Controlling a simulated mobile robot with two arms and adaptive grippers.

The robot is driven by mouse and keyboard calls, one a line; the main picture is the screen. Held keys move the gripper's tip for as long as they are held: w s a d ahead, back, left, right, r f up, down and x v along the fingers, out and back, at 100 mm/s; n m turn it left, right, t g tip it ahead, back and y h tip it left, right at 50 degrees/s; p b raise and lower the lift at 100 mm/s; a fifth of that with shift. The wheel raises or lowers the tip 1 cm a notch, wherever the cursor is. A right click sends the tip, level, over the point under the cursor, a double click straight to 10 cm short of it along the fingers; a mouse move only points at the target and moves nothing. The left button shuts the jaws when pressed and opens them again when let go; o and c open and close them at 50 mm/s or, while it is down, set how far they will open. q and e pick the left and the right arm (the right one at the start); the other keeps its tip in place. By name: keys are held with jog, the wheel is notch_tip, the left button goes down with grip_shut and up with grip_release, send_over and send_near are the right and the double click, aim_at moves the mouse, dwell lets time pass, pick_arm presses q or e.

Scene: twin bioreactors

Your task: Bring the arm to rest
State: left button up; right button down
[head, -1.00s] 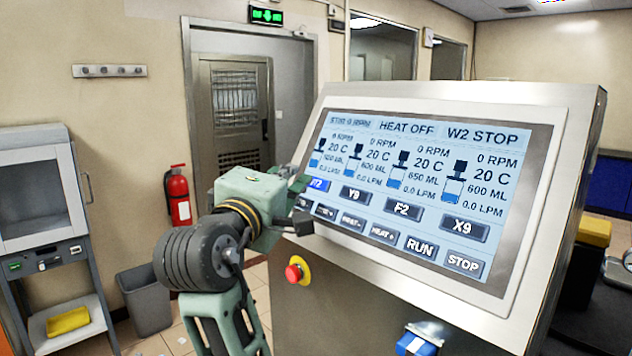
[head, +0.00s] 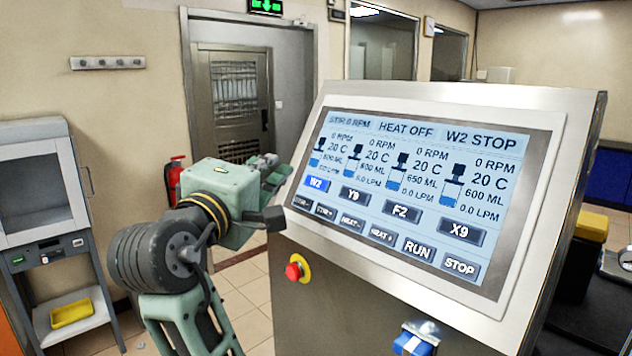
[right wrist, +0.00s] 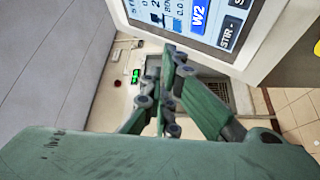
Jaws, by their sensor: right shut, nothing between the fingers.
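My right gripper (head: 268,166) is in front of the left edge of the control screen (head: 408,200), apart from it as far as I can tell. In the right wrist view my right gripper's green fingers (right wrist: 168,90) are together with nothing between them. The screen shows HEAT OFF and W2 STOP in its top row, and the W2 button (head: 317,183) is lit blue. My right arm (head: 190,250) stands bent at the left of the console. My left gripper is not in view.
A red emergency stop button (head: 294,271) sits on the console front (head: 330,305). A red fire extinguisher (head: 174,182) is on the wall behind my arm. A grey cabinet (head: 45,215) with a yellow item (head: 72,312) stands at the left. Floor is open between cabinet and console.

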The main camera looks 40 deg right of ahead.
dwell(0.5)
